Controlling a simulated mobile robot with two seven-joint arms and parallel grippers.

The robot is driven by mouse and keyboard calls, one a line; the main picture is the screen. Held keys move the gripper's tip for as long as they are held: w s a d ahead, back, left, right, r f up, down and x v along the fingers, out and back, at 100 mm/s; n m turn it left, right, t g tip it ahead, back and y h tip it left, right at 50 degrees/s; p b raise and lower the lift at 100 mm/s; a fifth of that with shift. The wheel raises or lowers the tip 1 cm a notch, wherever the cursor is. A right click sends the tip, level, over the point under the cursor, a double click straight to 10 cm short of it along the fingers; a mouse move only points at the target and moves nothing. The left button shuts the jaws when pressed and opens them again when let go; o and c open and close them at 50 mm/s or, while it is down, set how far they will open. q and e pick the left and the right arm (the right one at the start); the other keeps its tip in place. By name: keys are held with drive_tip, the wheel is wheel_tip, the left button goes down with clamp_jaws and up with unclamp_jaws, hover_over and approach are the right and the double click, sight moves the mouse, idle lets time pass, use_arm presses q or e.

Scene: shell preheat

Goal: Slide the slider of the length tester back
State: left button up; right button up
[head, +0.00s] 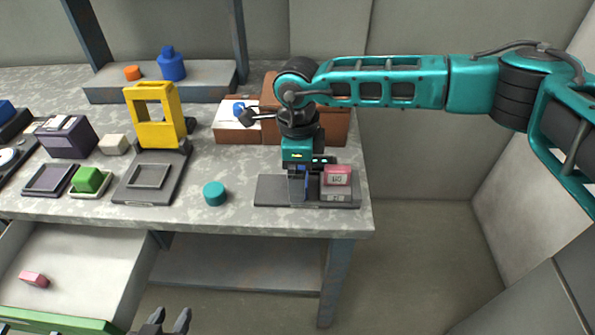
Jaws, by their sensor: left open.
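What looks like the length tester is a low dark grey base (268,192) at the right front of the table. A pink-topped block (338,176) with a small label stands at its right end. My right gripper (298,194) points down over the middle of the base, just left of that block. A thin blue piece (305,184), perhaps the slider, shows at its fingers. The gripper body hides part of it, so I cannot tell whether the fingers hold it. My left gripper (171,318) is open at the bottom edge, in front of the table, with its fingertips apart.
A yellow frame press (152,115), a green block (91,179) and brown boxes (333,126) are also on the table. An open drawer (80,280) juts out at lower left, holding a pink piece (34,279).

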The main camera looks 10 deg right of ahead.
wheel_tip(320, 180, up, 12)
drive_tip(key=shift+r, duration=0.25)
idle(0.4)
